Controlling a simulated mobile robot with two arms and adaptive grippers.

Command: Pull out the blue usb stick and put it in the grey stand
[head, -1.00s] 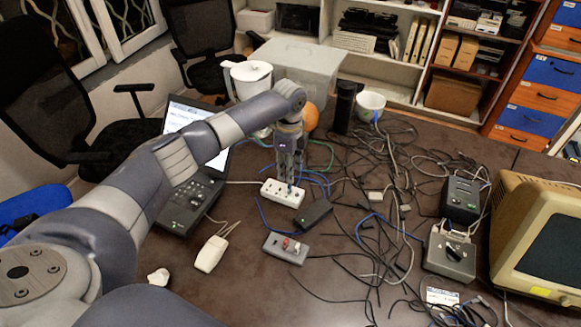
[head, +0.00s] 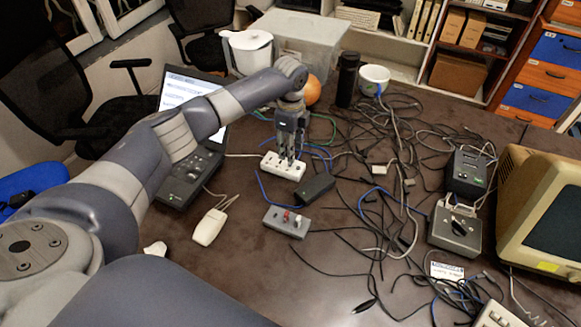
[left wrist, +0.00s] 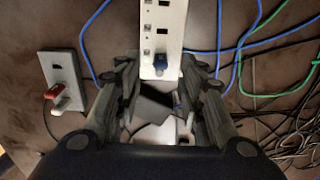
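The blue usb stick (left wrist: 160,62) is plugged into the near end of a white multi-port strip (left wrist: 163,25), which also shows in the head view (head: 276,169). My left gripper (head: 290,162) is over that end of the strip, pointing down. In the left wrist view its fingers (left wrist: 161,70) are spread on both sides of the stick, with gaps to it. The grey stand (head: 278,226) lies nearer to me on the table. It holds a red and a white stick and shows an empty slot in the left wrist view (left wrist: 67,73). My right gripper is not in view.
A black box (head: 317,189) lies close to the strip and stand. Blue cords and many dark cables (head: 400,170) spread to the right. A laptop (head: 185,170) and beige mouse (head: 210,226) are on the left. The front middle of the table is clear.

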